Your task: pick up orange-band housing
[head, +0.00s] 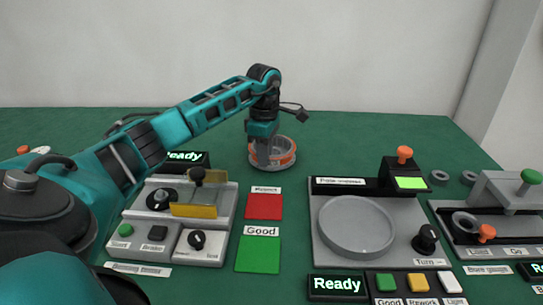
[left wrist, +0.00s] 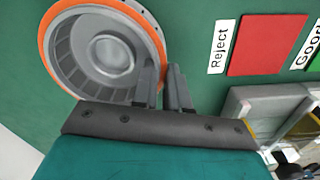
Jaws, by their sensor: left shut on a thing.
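The orange-band housing (head: 286,158) is a round grey open cup with an orange band around it. It stands on the green table behind the red Reject pad. My left gripper (head: 263,163) points down at the housing's left side and is shut on its wall. In the left wrist view the housing (left wrist: 108,48) shows its ribbed inside and central hub, and the fingers (left wrist: 163,88) meet its rim at the lower right. The exact finger contact is partly hidden. My right gripper is not in view.
A red Reject pad (head: 265,206) and a green Good pad (head: 258,254) lie in front of the housing. A fixture with a yellow plate (head: 194,211) stands left of them. A station with a round grey dish (head: 357,226) stands to the right. The table behind is clear.

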